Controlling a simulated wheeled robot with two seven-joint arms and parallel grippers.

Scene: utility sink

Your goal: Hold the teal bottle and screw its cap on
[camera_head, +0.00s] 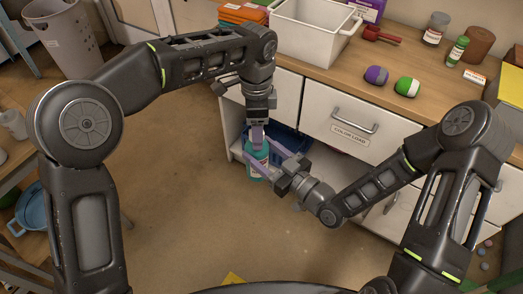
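The teal bottle (256,168) stands upright with a pale label, low in front of the open cabinet bay. My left gripper (257,143) points straight down at the bottle's top, its purple fingers over the neck area. They hide the cap, and I cannot tell whether they are closed on it. My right gripper (254,170) comes in from the right, its two long purple fingers spread wide apart, one above and one below in the picture. The bottle shows between them; I see no clear contact. What is under the bottle is partly hidden.
The wooden counter (408,68) behind carries a white bin (312,32), a red scoop (375,34), two coloured balls and small bottles. A drawer (355,118) labelled "COLOR LOAD" is near the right arm. A blue basket (290,140) sits in the bay. The floor in front is clear.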

